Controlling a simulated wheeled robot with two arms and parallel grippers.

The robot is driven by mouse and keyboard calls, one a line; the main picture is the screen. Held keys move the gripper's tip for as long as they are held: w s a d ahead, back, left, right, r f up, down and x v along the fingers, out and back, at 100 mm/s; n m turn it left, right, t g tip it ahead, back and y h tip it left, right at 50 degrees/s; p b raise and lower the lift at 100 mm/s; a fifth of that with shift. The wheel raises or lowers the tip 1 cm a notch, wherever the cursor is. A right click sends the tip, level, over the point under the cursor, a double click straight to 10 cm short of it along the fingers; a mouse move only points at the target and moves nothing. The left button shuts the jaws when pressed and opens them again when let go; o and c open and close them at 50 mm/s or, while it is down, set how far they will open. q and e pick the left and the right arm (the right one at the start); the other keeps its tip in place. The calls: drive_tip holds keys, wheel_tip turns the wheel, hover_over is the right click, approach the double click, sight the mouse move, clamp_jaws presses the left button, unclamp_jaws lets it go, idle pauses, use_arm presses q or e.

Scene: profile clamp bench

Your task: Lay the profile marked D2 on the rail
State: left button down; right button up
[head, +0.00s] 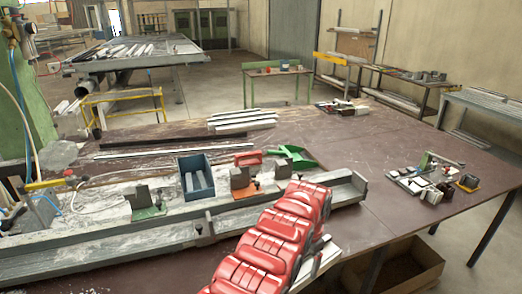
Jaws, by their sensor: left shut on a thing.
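My left gripper (316,236), with its red segmented arm cover, reaches in from the bottom middle over the front of the bench. It is shut on a pale profile (322,262), which shows along its right side near the bench's front edge. The fingers are largely hidden, and no D2 mark can be read. The long grey rail (120,243) runs across the bench from the left edge to the middle; the arm covers part of it. Several pale profiles (240,122) lie at the back of the bench. My right gripper is not in view.
Clamp blocks on a green base (148,211) and an orange base (243,191) stand behind the rail. A blue box (197,184) sits between them. A green scoop-like piece (292,158) lies farther back. Small parts (432,185) lie at right; the bench between is clear.

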use_arm(q)
drive_tip(key=w+a+r+n+b, duration=0.1)
drive_tip(key=a+r+n, duration=0.1)
drive_tip(key=a, duration=0.7)
drive_tip(key=w+a+r+n+b, duration=0.1)
drive_tip(key=a+r+n, duration=0.2)
drive_tip(key=a, duration=0.7)
drive_tip(key=w+a+r+n, duration=0.1)
drive_tip(key=a+r+n, duration=0.2)
drive_tip(key=a, duration=0.7)
drive_tip(key=n, duration=0.2)
drive_tip(key=shift+w+a+r+n+b, duration=0.15)
drive_tip(key=shift+w+a+n+b, duration=0.15)
drive_tip(key=shift+n+b, duration=0.1)
